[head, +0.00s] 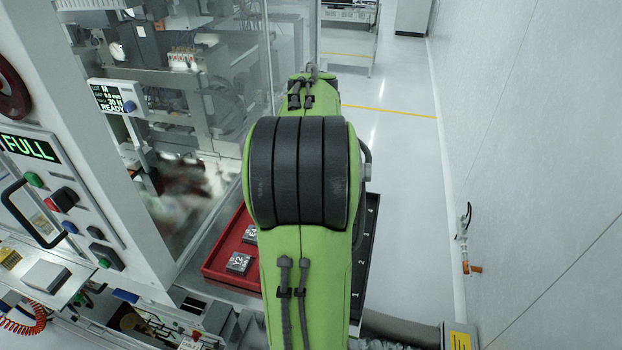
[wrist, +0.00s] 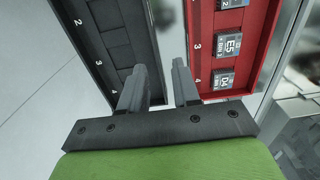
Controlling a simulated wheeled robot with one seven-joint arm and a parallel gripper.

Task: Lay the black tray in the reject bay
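The black tray (head: 367,245) shows in the head view as a narrow strip with white numbers right of my arm, which hides most of it. In the wrist view the black tray (wrist: 108,42) fills the upper left, and the slots that show look empty. My gripper (wrist: 158,66) is open, with a clear gap between its fingers. The left finger overlaps the tray's inside and the right finger is outside its right wall. I cannot tell whether either touches it. My gripper is hidden in the head view. I cannot identify the reject bay.
A red tray (head: 216,262) with several labelled chips lies beside the black tray; the red tray also shows in the wrist view (wrist: 203,50). A machine with a panel (head: 30,147) reading FULL stands left. A wall (head: 530,150) bounds the right; the floor (head: 405,180) between is clear.

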